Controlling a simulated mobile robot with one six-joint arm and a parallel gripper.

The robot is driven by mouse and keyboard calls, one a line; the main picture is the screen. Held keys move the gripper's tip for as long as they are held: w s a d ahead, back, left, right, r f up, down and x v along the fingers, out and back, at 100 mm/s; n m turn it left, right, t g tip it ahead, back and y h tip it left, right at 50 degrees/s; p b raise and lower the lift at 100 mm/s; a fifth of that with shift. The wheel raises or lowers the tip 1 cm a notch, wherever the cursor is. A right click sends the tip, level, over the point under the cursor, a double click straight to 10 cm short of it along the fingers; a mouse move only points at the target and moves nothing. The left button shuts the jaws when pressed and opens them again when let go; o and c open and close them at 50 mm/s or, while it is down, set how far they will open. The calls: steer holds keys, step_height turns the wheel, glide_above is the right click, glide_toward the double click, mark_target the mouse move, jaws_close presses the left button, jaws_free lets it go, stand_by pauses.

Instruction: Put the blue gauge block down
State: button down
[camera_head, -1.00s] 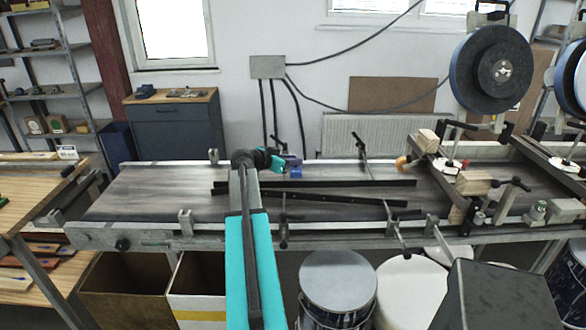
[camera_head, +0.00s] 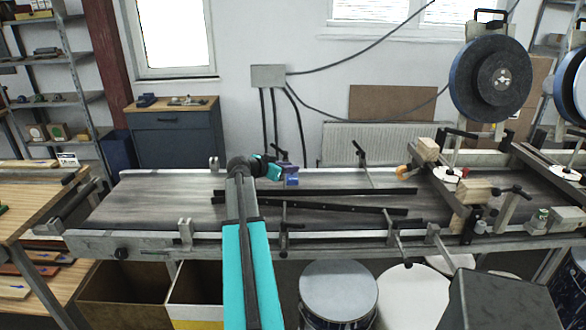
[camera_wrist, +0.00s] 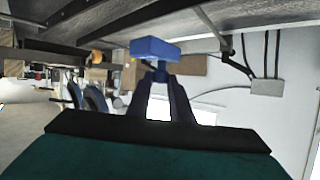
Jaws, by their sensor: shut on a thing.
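The blue gauge block (camera_head: 291,180) shows at the end of my arm, over the far half of the grey conveyor belt (camera_head: 160,195). My gripper (camera_head: 284,168) is shut on it. In the wrist view the blue block (camera_wrist: 155,49) sits across the tips of my two dark fingers (camera_wrist: 159,80), with its broad face showing. The belt fills the top of that view, behind the block. I cannot tell whether the block touches the belt.
Two dark guide rails (camera_head: 330,205) cross the belt just in front of the block. A clamp post (camera_head: 361,158) stands at the far edge to its right. Wooden blocks and fixtures (camera_head: 470,190) crowd the right end. The belt's left part is clear.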

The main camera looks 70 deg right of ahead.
steer(key=w+a+r+n+t+y, duration=0.1)
steer(key=w+a+n+t, duration=0.55)
steer(key=w+a, duration=1.15)
steer(key=w+a+n+t+y, duration=0.1)
steer(key=w+a+n+t, duration=0.5)
steer(key=w+a, duration=1.15)
steer(key=w+a+r+n+t+y, duration=0.2)
steer(key=w+a+n+y, duration=0.1)
steer(key=a, duration=1.1)
steer(key=w+a+r+n+t+y, duration=0.2)
steer(key=w+a+n+y, duration=0.1)
steer(key=a, duration=1.1)
steer(key=w+a+r+n+t+y+b, duration=0.1)
steer(key=w+a, duration=0.5)
steer(key=a, duration=0.8)
steer(key=r+n+t+y, duration=0.1)
steer(key=n+y, duration=0.1)
steer(key=y, duration=0.1)
steer(key=shift+w+a+r+n+y, duration=0.2)
steer(key=shift+w+a+n+y, duration=0.1)
steer(key=shift+a+n, duration=0.05)
